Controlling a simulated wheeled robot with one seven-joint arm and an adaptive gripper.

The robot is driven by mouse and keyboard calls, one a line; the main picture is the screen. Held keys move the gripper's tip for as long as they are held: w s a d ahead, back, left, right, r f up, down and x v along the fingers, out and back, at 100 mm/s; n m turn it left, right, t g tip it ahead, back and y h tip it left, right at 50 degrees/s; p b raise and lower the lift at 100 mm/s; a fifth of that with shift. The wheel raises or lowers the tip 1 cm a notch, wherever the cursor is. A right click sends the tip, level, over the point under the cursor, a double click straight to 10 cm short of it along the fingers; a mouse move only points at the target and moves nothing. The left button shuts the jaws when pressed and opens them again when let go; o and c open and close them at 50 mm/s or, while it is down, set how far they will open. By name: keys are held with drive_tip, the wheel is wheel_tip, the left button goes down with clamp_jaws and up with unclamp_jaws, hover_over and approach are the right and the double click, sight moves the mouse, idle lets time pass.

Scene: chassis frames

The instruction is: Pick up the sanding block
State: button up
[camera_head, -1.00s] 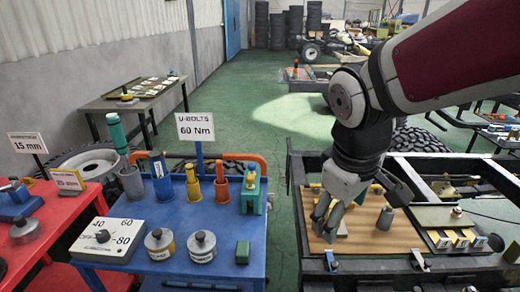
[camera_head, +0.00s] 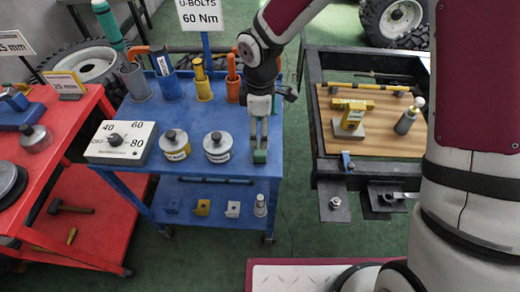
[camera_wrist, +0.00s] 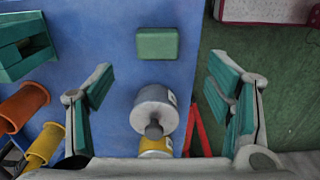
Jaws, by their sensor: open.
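The sanding block, a small green block (camera_head: 260,157), lies at the right front corner of the blue table's top (camera_head: 185,110). It also shows in the wrist view (camera_wrist: 157,43), flat on the blue surface at upper centre. My gripper (camera_head: 259,138) hangs over that corner and overlaps the block's far side in the head view. In the wrist view my gripper (camera_wrist: 158,85) is open and empty, its green-padded fingers wide apart. The block is ahead of the fingertips in the picture, not between them. The height between fingers and block cannot be told.
A grey round weight (camera_head: 218,146) stands left of the block, with another (camera_head: 174,144) beside it. A dial box (camera_head: 122,142) is farther left. Yellow (camera_head: 203,85) and orange cylinders stand behind. A green clamp-like tool (camera_wrist: 25,45) shows in the wrist view. A black frame stands right.

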sight(260, 150)
wheel_tip(260, 150, down, 10)
drive_tip(key=shift+w+f, duration=0.15)
drive_tip(key=shift+f, duration=0.1)
drive_tip(key=c, duration=1.3)
